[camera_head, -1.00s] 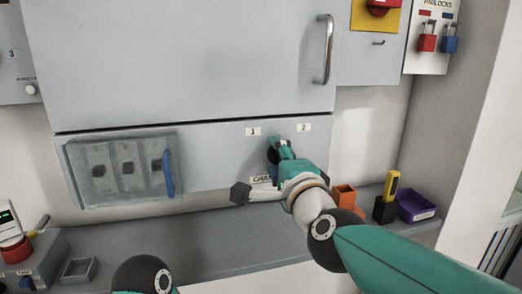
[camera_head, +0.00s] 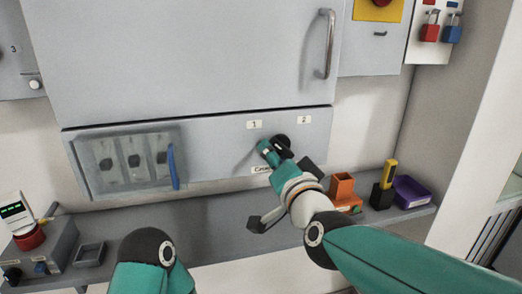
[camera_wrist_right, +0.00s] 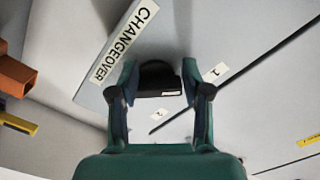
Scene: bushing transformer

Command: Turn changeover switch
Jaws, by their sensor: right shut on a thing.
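The changeover switch is a black knob (camera_head: 284,143) on the grey cabinet panel, below the labels 1 (camera_head: 254,124) and 2 (camera_head: 304,119). My right gripper (camera_head: 270,151) is shut on the knob. In the right wrist view the black switch knob (camera_wrist_right: 157,73) sits between the two fingers of the gripper (camera_wrist_right: 159,88). The knob's exposed part shows to the upper right of the fingers, on the side of label 2. The CHANGEOVER label (camera_wrist_right: 123,42) is partly hidden by my gripper in the head view. My left gripper is out of view.
A clear cover (camera_head: 128,165) with a blue handle is left of the switch. A shelf (camera_head: 215,235) below carries an orange holder (camera_head: 342,188), a black holder with a yellow item (camera_head: 384,189) and a purple bin (camera_head: 411,191). A door handle (camera_head: 326,45) is above.

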